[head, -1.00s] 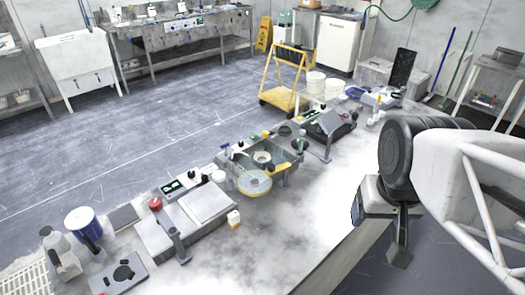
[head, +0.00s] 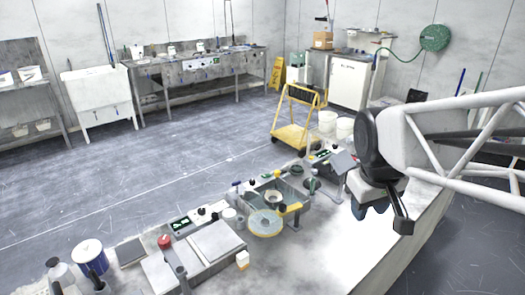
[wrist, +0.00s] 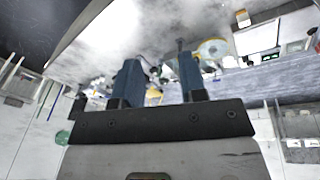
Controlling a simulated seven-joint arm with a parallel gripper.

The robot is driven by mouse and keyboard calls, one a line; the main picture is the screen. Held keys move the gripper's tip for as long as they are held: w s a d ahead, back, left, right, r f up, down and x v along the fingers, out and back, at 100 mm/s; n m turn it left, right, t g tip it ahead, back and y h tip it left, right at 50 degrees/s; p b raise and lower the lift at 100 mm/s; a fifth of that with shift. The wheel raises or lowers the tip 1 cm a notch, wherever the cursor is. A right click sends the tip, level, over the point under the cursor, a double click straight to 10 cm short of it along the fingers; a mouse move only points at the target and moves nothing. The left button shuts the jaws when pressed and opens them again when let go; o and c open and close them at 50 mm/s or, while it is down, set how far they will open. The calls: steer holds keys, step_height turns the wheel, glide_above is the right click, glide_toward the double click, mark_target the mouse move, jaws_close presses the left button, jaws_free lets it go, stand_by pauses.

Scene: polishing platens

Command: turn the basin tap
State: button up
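The grey basin (head: 296,206) is sunk into the bench, left of my gripper in the head view. Small fittings stand around its rim, including a dark green piece (head: 313,184) at its right; I cannot tell for sure which one is the tap. A round yellow-rimmed disc (head: 265,223) sits at the basin's near side and also shows in the wrist view (wrist: 213,48). My gripper (head: 371,208) hangs over the bright right part of the bench, clear of the basin. In the wrist view its two blue fingers (wrist: 159,75) are apart with nothing held between them.
Left of the basin are a polishing unit (head: 205,250) with a red knob (head: 164,241) and a blue-and-white tub (head: 90,256). A yellow cart (head: 297,120) is on the floor beyond.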

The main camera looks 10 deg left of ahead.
steer(key=w+a+n, duration=0.3)
steer(key=w, duration=0.4)
steer(key=w+a+n, duration=0.3)
steer(key=w, duration=0.5)
steer(key=n+h, duration=0.3)
steer(key=n, duration=1.3)
glide_above(237, 188)
steer(key=s+a, duration=0.2)
steer(key=a, duration=0.1)
step_height(237, 188, down, 24)
steer(key=shift+w+f+t, duration=0.1)
steer(key=shift+t, duration=0.2)
steer(key=shift+f, duration=0.1)
steer(key=shift+x, duration=3.8)
steer(key=shift+a, duration=0.1)
jaws_close()
